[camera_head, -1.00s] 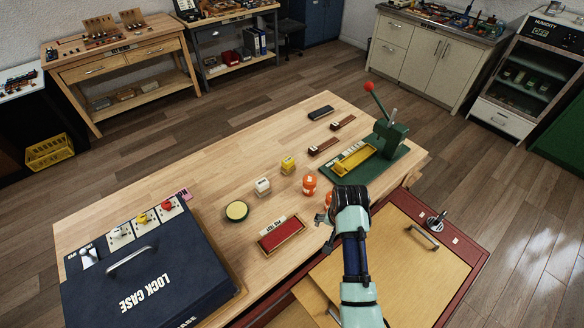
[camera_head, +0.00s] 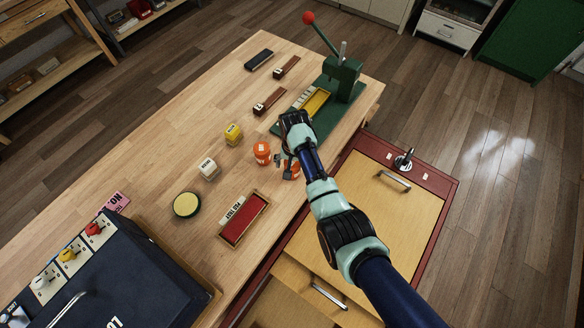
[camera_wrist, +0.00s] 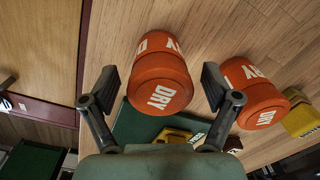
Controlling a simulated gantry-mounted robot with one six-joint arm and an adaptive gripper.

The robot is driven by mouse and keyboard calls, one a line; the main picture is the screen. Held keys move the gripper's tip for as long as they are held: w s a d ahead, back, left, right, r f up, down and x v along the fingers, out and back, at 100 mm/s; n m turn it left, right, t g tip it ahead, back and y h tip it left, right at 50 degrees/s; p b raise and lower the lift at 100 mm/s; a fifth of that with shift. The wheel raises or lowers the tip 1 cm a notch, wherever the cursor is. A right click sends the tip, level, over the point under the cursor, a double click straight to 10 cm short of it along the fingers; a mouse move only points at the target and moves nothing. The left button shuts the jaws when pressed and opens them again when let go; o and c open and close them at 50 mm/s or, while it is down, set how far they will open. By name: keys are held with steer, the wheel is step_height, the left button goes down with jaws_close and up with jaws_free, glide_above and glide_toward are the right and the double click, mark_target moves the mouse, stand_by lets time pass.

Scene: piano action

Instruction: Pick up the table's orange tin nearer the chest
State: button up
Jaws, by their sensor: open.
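Two orange tins marked DRY stand on the wooden table. The tin nearer the chest (camera_head: 295,170) is partly hidden by my gripper (camera_head: 286,166); in the wrist view this tin (camera_wrist: 160,78) appears between my open fingers, with gaps on both sides. The other orange tin (camera_head: 262,153) is just to its left, and in the wrist view it (camera_wrist: 255,95) lies outside the right finger. The chest (camera_head: 385,205), red with light wood, stands beside the table at the right.
A green press (camera_head: 342,80) with a yellow tray (camera_head: 316,101) stands behind my gripper. A yellow block (camera_head: 233,133), white block (camera_head: 208,168), round yellow-topped tin (camera_head: 187,204) and red-lined tray (camera_head: 243,218) are left of the tins.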

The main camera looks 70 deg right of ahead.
step_height(320, 180, down, 3)
steer(key=shift+r+b, duration=0.1)
steer(key=shift+b, duration=0.2)
steer(key=shift+c, duration=0.3)
steer(key=c, duration=1.3)
steer(key=shift+r, duration=0.1)
step_height(320, 180, up, 20)
steer(key=p, duration=0.5)
